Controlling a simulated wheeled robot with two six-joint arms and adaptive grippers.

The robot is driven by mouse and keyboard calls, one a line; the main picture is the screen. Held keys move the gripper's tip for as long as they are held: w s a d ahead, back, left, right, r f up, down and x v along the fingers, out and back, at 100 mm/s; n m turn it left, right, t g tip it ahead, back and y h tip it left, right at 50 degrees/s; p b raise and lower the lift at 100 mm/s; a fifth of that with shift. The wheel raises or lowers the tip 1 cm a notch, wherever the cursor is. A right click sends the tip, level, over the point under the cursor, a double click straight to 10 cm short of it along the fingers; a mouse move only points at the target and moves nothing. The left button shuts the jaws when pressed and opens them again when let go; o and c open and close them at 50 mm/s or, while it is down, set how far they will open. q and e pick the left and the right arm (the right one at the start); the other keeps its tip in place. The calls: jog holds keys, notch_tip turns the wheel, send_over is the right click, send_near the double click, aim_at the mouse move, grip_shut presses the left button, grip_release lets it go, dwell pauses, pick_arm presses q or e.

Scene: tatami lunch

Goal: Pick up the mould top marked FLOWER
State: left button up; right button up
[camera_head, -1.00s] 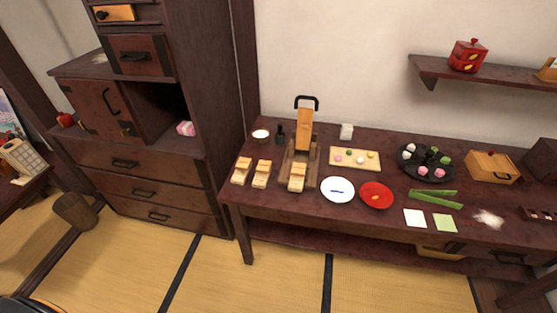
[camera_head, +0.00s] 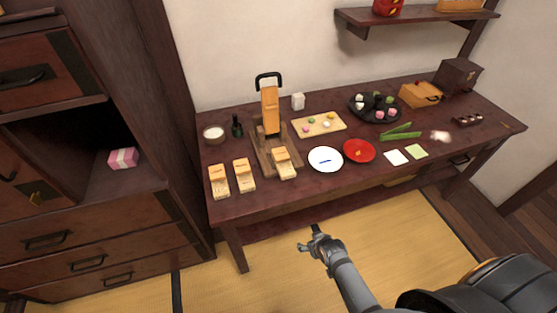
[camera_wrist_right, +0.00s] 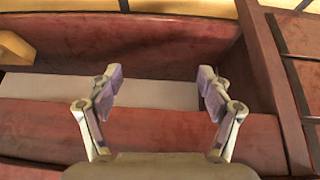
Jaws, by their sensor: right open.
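Three pale wooden moulds with orange-brown tops stand at the front left of the table: a left one (camera_head: 218,180), a middle one (camera_head: 243,174) and one (camera_head: 284,162) at the foot of the wooden press (camera_head: 270,112). Each top seems to carry a small marking, too small to read, so I cannot tell which is FLOWER. My right gripper (camera_head: 309,239) is in front of the table, below and to the right of the moulds. In the right wrist view it (camera_wrist_right: 160,85) is open, with nothing between its fingers. My left gripper is out of view.
The table (camera_head: 300,190) also holds a white plate (camera_head: 325,159), a red plate (camera_head: 359,151), a board of sweets (camera_head: 318,124) and a black tray (camera_head: 374,115). A drawer cabinet (camera_head: 90,225) stands to the left. Open tatami lies before the table.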

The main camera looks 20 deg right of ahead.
jog(key=w+r+t, duration=0.1)
jog(key=w+r, duration=0.1)
jog(key=r, duration=0.3)
jog(key=w+a+r+t+b, duration=0.1)
jog(key=w+r, duration=0.2)
jog(key=r, duration=0.3)
jog(key=w+a+r+t, duration=0.1)
jog(key=w+r, duration=0.2)
jog(key=r, duration=0.2)
jog(key=shift+r+b, duration=0.4)
jog(key=t, duration=0.5)
send_near(282, 156)
jog(key=w, duration=0.1)
jog(key=w+f, duration=0.1)
jog(key=w, duration=0.1)
jog(key=shift+w+y, duration=0.3)
jog(key=shift+w+f, duration=0.1)
jog(key=shift+w, duration=0.45)
jog(key=shift+g, duration=0.3)
jog(key=x, duration=0.4)
jog(key=shift+w+d+f+b, duration=0.1)
jog(key=shift+w+f+b, duration=0.1)
jog(key=shift+b, duration=0.1)
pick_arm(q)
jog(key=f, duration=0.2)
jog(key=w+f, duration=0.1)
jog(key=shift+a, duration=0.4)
pick_arm(e)
jog(key=shift+s+r, duration=0.1)
